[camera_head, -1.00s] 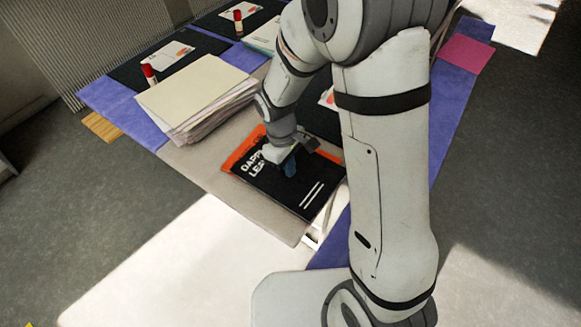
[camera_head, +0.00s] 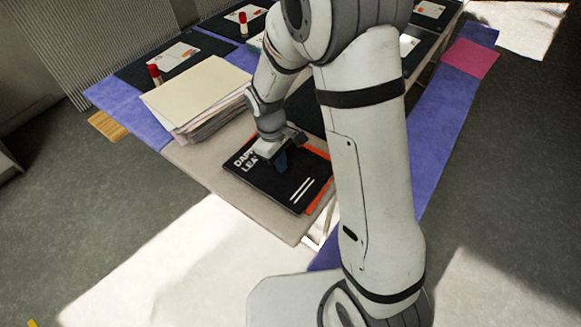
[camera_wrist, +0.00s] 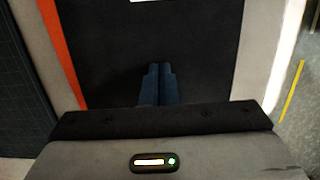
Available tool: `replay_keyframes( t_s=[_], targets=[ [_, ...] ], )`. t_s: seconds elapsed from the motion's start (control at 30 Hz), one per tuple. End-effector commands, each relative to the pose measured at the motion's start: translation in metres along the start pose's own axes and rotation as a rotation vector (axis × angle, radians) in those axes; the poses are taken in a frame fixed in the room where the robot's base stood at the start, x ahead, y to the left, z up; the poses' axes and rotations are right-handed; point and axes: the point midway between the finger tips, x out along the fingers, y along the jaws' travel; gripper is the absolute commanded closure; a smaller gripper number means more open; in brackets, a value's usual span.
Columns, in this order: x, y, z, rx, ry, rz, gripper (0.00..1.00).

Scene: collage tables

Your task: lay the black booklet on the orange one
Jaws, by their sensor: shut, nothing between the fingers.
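The black booklet (camera_head: 262,187) with white lettering lies flat on top of the orange booklet (camera_head: 320,197) near the table's front end. Only a strip of orange shows, along the black booklet's right side; the rest is covered. In the wrist view the black cover (camera_wrist: 205,60) fills the middle, and the orange strip (camera_wrist: 62,50) runs along its left edge. My gripper (camera_head: 281,167) is over the black cover, with its blue fingers (camera_wrist: 158,72) shut together and empty. I cannot tell whether the fingertips touch the cover.
A thick stack of cream paper (camera_head: 197,92) stands just behind and left of the booklets. Dark mats with cards and a red-capped glue stick (camera_head: 154,74) lie farther back. The table's front edge is close to the booklets. My arm hides part of the right side.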

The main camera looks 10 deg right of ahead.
Motion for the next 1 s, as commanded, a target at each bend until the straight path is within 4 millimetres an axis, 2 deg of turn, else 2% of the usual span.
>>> replay_keyframes(
  t_s=[0.07,0.3,0.47,0.57,0.8,1.0],
  targets=[
    [0.004,-0.001,0.002,0.003,-0.005,-0.005,1.0],
    [-0.012,0.002,0.006,0.008,-0.005,-0.005,1.0],
    [-0.011,0.002,0.0,0.007,-0.005,-0.006,1.0],
    [-0.013,0.002,-0.016,0.008,-0.004,-0.005,1.0],
    [-0.022,0.003,-0.068,0.007,-0.004,-0.004,1.0],
    [-0.029,0.004,-0.1,0.008,-0.003,-0.005,1.0]
  ],
)
